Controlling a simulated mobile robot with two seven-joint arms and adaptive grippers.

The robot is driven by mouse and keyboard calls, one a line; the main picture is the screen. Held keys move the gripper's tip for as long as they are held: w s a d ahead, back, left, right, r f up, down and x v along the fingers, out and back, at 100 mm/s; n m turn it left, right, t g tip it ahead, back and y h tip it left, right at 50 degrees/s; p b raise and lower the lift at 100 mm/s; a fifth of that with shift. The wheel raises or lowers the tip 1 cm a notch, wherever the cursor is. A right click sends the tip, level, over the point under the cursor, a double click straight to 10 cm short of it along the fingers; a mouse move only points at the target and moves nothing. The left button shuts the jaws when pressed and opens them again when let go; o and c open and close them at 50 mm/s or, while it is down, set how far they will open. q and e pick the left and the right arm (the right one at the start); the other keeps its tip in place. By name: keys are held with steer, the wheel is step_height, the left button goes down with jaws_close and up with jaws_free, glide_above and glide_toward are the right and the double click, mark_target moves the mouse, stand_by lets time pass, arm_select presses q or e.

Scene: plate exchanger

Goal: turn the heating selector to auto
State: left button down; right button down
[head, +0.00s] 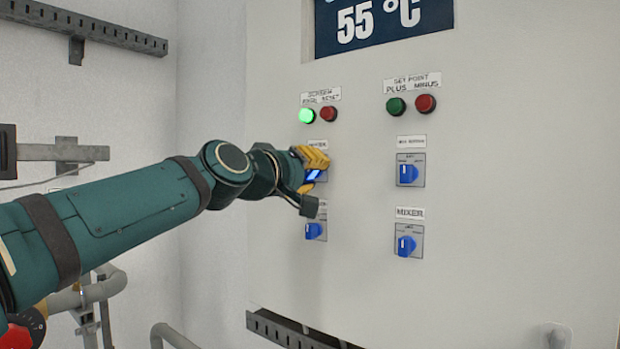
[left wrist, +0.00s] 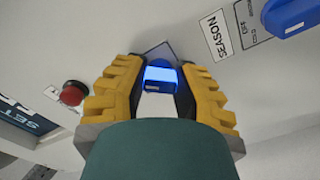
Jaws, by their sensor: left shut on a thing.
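The heating selector is a blue knob (head: 314,176) in the left column of the white panel, under a small label that is only partly legible. In the left wrist view the knob (left wrist: 160,77) looks bright blue and sits between my fingers. My left gripper (head: 318,160) has yellow fingers and is shut on this knob. The fingers cover much of its plate, so I cannot read its positions or tell which one it points to. My right gripper is in neither view.
Below is the season selector (head: 314,231), also in the left wrist view (left wrist: 290,16). Two more blue selectors (head: 408,174), (head: 406,245) are on the right. Above are a lit green button (head: 307,116), a red button (head: 328,114) and the 55 °C display (head: 383,22).

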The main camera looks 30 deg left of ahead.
arm_select(q)
steer(key=shift+m, duration=0.5)
steer(key=c, duration=0.7)
jaws_free()
steer(key=s, duration=1.2)
steer(key=shift+a, duration=0.45)
steer(key=shift+w, duration=0.1)
